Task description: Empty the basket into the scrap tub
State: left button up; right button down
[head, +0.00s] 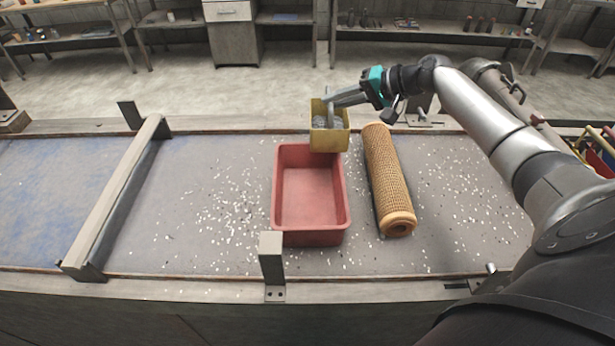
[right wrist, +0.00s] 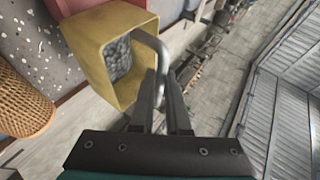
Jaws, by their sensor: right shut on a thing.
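The yellow basket (head: 330,138) hangs in the air at the far end of the red scrap tub (head: 310,235), over or just behind its rim. Small grey pieces (head: 322,122) lie inside it, and they also show in the right wrist view (right wrist: 118,58). My right gripper (head: 333,98) is shut on the basket's grey handle (right wrist: 155,45). In the right wrist view the yellow basket (right wrist: 90,60) is tilted, with its mouth toward the camera. The tub's floor looks empty. My left gripper is not in view.
A tan mesh tube (head: 385,180) lies on the bench just right of the tub. Small pale chips are scattered on the bench top (head: 440,200). A raised bar (head: 120,195) crosses the bench at left. A grey metal post (head: 271,258) stands at the front edge near the tub.

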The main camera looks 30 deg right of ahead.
jog(key=shift+s+a+r+n+t+h+p, duration=0.35)
jog(key=shift+a+r+n+p, duration=0.2)
jog(key=shift+p, duration=0.6)
jog(key=shift+s+a+f+n+t+h+p, duration=0.1)
jog(key=shift+s+a+n+t+h+p, duration=0.3)
jog(key=shift+a+p, duration=0.75)
jog(key=shift+s+a+f+n+t+h+p, duration=0.15)
jog(key=shift+s+a+n+h+p, duration=0.35)
jog(key=shift+p, duration=1.2)
jog(key=shift+s+a+f+n+t+h+p, duration=0.1)
jog(key=shift+s+a+n+t+h+p, duration=0.45)
jog(key=shift+p, duration=0.85)
jog(key=shift+w+a, duration=0.1)
jog(key=shift+a, duration=0.3)
jog(key=shift+s+a+f+n+h+p, duration=0.25)
jog(key=shift+a+n+h+p, duration=0.1)
jog(key=shift+n+p, duration=0.1)
jog(key=shift+f, duration=0.1)
